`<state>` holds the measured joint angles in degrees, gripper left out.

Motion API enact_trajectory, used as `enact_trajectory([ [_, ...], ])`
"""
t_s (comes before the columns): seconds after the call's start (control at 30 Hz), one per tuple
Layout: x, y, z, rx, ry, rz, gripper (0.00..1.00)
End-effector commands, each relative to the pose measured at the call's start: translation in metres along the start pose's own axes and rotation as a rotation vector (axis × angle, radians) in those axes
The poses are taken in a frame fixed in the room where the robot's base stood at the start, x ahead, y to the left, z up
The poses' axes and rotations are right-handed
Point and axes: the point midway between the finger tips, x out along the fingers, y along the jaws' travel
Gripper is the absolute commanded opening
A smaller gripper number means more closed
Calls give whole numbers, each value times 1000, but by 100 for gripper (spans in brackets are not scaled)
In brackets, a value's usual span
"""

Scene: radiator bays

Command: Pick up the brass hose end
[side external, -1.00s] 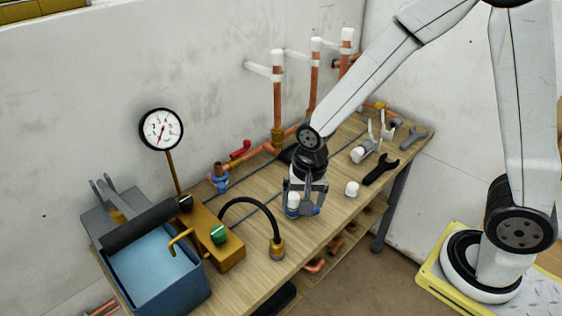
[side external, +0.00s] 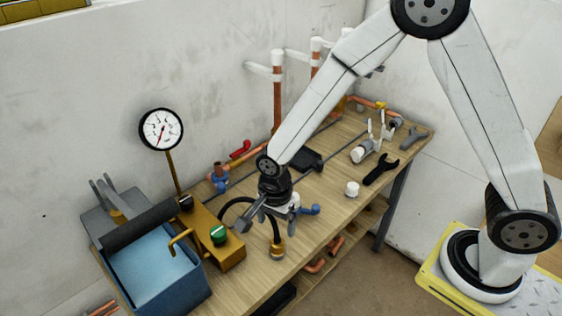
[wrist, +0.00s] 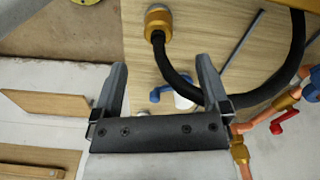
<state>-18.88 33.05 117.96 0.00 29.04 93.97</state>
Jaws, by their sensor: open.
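The brass hose end (side external: 277,248) stands on the wooden bench near its front edge, at the end of a black hose (side external: 236,204) that arches from the brass pump block (side external: 222,246). In the wrist view the brass hose end (wrist: 158,22) is at the top, beyond and a little right of the space between my fingers. My gripper (side external: 262,216) is open and empty, above the bench and close to the hose.
A blue-handled valve with a white part (wrist: 180,96) lies close beside my right finger in the wrist view. A blue water tank (side external: 155,275), a pressure gauge (side external: 161,129) and copper pipes (side external: 277,105) stand around. A white cap (side external: 352,188) and black wrench (side external: 381,172) lie right.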

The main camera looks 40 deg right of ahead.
Motion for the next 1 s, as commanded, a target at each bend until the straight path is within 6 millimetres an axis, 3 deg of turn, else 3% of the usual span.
enact_trajectory([
  [0.2,16,0,0,-1,0,0,96],
  [0.63,26,1,0,-1,0,1,96],
  [1.0,61,2,1,-1,0,1,96],
])
